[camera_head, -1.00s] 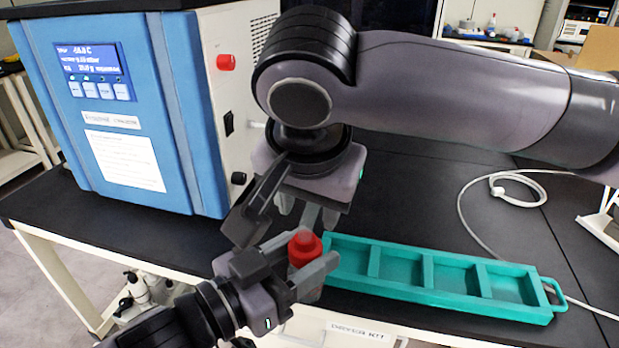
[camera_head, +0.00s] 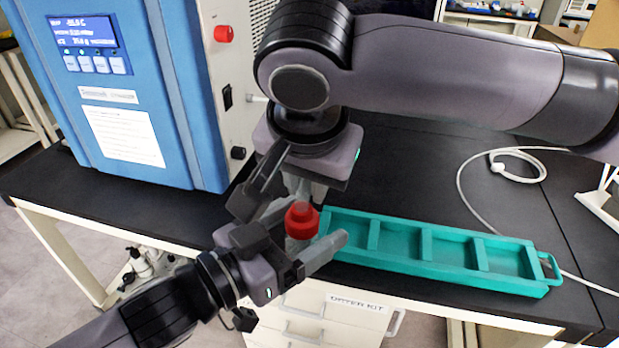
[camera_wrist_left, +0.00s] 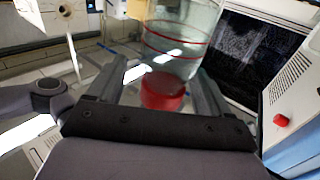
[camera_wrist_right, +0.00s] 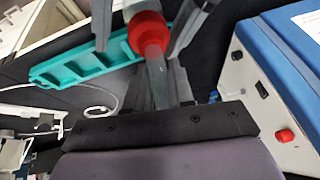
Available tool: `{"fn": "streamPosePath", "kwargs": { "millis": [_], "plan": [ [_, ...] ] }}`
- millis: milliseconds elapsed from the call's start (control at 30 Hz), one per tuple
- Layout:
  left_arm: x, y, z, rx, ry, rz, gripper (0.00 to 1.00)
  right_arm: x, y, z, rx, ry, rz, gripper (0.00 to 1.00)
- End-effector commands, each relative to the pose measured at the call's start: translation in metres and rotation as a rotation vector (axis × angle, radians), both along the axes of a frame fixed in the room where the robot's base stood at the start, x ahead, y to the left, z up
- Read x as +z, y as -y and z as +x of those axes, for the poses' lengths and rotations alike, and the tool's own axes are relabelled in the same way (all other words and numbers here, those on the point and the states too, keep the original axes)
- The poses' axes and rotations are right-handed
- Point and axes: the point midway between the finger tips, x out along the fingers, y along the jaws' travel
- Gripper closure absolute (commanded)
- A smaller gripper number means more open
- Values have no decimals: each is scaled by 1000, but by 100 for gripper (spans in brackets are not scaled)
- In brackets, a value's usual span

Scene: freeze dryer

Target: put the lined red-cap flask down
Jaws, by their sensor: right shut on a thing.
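The lined flask's red cap (camera_head: 301,219) shows between my two grippers, just left of the teal tray (camera_head: 430,240). The left wrist view shows its clear glass body with thin red lines (camera_wrist_left: 182,38) and the red cap (camera_wrist_left: 163,91). My left gripper (camera_head: 308,238) is open, its fingers on either side of the cap with gaps showing in the left wrist view. My right gripper (camera_wrist_right: 152,55) comes from above and is shut on the flask. In the right wrist view the red cap (camera_wrist_right: 148,31) shows at its fingertips. The flask's lower part is mostly hidden in the head view.
The teal tray's compartments look empty, and it lies along the front of the black bench (camera_head: 400,175). The blue freeze dryer (camera_head: 125,100) stands at the left. A white cable (camera_head: 468,200) lies on the right. White drawers (camera_head: 300,315) are below the bench.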

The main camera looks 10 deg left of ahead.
Motion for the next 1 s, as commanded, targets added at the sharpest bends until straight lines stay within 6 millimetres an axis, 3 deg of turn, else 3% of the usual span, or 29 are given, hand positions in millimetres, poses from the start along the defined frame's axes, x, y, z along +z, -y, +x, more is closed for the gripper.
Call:
{"fn": "streamPosePath", "kwargs": {
  "millis": [200,333,500,700,867,1000],
  "plan": [
    [-3,-1,1,3,-3,8,20,0,1,0,-2,1,-2,100],
    [-26,-2,5,6,-17,72,20,0,1,0,-2,1,-2,100],
    [-96,-10,10,2,-59,247,20,0,1,1,-2,1,-2,100],
    [-159,-40,5,159,-203,193,20,0,1,1,-2,1,-2,100],
    [-225,-76,-21,292,-345,205,20,0,1,1,-2,0,-2,100],
    [-274,-105,-54,386,-457,233,20,0,1,1,-2,0,-2,100]
  ]
}}
